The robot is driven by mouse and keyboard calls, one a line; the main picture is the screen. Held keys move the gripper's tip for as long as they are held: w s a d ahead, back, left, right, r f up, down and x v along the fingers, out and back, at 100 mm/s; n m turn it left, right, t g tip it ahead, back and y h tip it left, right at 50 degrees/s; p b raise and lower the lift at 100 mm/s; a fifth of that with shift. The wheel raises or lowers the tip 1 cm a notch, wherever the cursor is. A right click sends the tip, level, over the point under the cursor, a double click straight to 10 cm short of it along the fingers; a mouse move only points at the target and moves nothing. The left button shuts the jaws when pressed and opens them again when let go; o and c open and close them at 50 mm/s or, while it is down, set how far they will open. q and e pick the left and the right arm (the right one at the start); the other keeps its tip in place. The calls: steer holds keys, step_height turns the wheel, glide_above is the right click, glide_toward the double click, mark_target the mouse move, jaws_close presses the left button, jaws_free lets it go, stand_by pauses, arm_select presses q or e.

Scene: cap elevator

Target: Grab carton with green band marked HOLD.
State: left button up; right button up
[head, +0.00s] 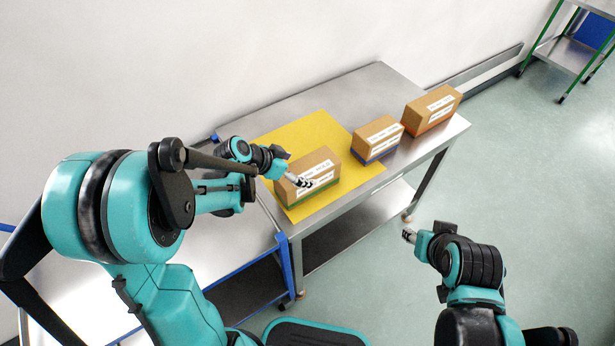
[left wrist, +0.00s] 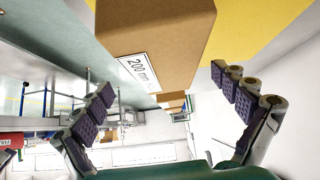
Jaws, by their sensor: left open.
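The brown carton with a green band (head: 325,160) sits on a yellow area of the metal table, with white labels on its front. The word HOLD is too small to read. My left gripper (head: 299,181) is at the carton's front left side in the head view and hides part of its label. In the left wrist view the carton (left wrist: 165,38) fills the top middle, with a label reading "200 mm". The left fingers (left wrist: 170,122) are wide apart with nothing between them. My right gripper (head: 409,236) hangs over the floor, away from the table; its fingers are too small to judge.
A carton with a blue band (head: 377,137) and one with an orange band (head: 432,108) stand to the right on the same table (head: 372,82). The yellow area (head: 309,124) is bare behind the carton. A blue-edged table (head: 245,255) adjoins at left. A green-legged rack (head: 570,52) stands far right.

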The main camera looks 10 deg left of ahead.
mark_target(315, 171)
arm_select(q)
steer(key=shift+w+d+f+m, duration=0.1)
steer(key=shift+w+f+m, duration=0.25)
steer(key=shift+f, duration=0.2)
steer(key=b+x, duration=0.3)
steer(key=x, duration=0.4)
steer(key=shift+w+d+f, duration=0.1)
steer(key=shift+w+d, duration=0.15)
steer(key=shift+w, duration=0.15)
steer(key=shift+s, duration=0.1)
steer(key=c, duration=1.9)
